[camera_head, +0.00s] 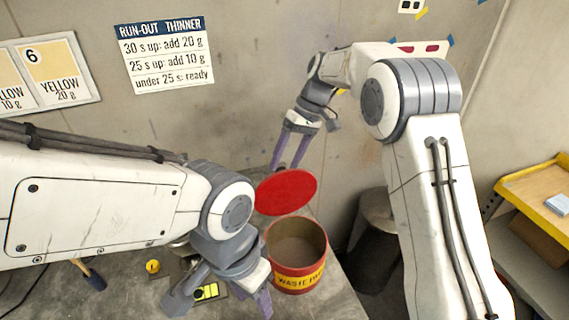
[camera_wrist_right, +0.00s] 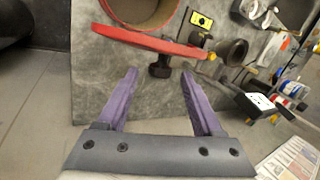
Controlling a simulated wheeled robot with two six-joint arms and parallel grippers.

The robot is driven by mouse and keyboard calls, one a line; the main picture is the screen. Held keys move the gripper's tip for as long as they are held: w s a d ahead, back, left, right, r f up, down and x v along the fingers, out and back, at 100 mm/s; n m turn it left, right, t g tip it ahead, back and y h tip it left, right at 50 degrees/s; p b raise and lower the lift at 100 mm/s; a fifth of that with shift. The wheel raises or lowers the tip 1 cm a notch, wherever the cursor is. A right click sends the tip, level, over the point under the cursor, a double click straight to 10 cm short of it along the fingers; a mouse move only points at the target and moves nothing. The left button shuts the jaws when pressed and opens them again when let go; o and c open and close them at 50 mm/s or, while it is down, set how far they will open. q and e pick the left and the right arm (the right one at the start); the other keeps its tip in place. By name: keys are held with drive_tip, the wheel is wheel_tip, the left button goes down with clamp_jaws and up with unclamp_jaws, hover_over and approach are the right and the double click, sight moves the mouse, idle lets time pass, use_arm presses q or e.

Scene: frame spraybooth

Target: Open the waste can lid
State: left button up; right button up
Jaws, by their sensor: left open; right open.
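The red waste can (camera_head: 297,276) with a yellow lettered band stands on the grey worktop, its mouth uncovered and its inside visible. Its red lid (camera_head: 287,192) is raised at the can's far side.
A yellow-and-black item (camera_head: 207,292) lies near my left gripper. A brush (camera_head: 91,276) and a small yellow item (camera_head: 153,267) lie farther left. A dark stool-like object (camera_head: 376,222) stands right of the worktop. A yellow-edged shelf (camera_head: 535,190) is at the far right.

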drive_tip(key=shift+x, duration=0.9)
clamp_jaws()
drive_tip(key=shift+d, duration=0.1)
idle(0.7)
